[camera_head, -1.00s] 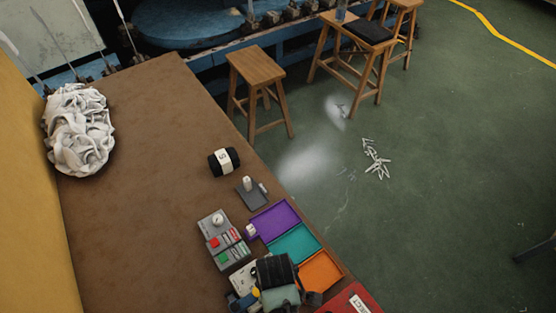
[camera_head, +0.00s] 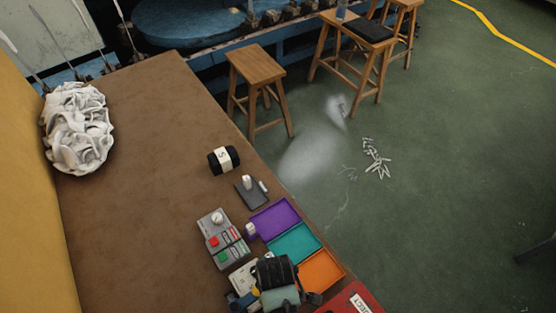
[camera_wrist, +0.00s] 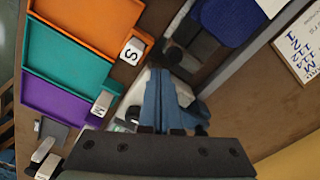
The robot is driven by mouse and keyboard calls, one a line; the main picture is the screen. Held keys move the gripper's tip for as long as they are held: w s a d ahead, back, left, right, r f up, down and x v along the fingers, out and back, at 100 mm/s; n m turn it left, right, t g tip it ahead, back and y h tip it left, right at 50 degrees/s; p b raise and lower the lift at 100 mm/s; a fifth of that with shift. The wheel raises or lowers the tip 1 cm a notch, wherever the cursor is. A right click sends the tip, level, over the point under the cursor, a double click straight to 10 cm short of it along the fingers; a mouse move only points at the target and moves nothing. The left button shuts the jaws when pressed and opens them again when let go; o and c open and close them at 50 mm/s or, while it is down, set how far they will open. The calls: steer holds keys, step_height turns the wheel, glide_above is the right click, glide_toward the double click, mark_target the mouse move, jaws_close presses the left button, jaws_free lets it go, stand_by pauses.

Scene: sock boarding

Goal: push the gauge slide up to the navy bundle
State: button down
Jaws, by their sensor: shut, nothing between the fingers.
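In the wrist view, a navy bundle (camera_wrist: 225,20) lies at the top edge, partly cut off, in a dark grey channel with a pale rail. Just below-left of it is a dark part with a round black knob (camera_wrist: 187,36), which looks like the gauge slide; its exact outline and any gap to the bundle are hard to tell. My gripper (camera_wrist: 165,100) is shut and empty, below-left of the slide; I cannot tell whether it touches it. In the head view, my own arm hides most of this place.
Purple (camera_head: 274,218), teal (camera_head: 294,243) and orange (camera_head: 320,270) trays line the table's right edge. A control box (camera_head: 222,240), a black banded bundle (camera_head: 224,160) and a pale cloth heap (camera_head: 77,130) stand elsewhere. A size card (camera_wrist: 300,45) lies right of the channel. The table's middle is clear.

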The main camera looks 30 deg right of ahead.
steer(key=shift+s+d+p, duration=0.1)
steer(key=shift+s+p, duration=1.4)
steer(key=shift+s, duration=1.25)
steer(key=shift+s+f+p, duration=0.1)
steer(key=shift+s+p, duration=0.2)
steer(key=shift+s, duration=0.05)
stand_by(0.3)
steer(key=shift+w, duration=0.2)
steer(key=shift+w, duration=0.3)
steer(key=shift+w+r, duration=0.15)
steer(key=shift+r, duration=0.05)
step_height(320, 180, up, 7)
steer(key=p, duration=0.7)
steer(key=shift+w, duration=0.15)
steer(key=shift+f, duration=0.1)
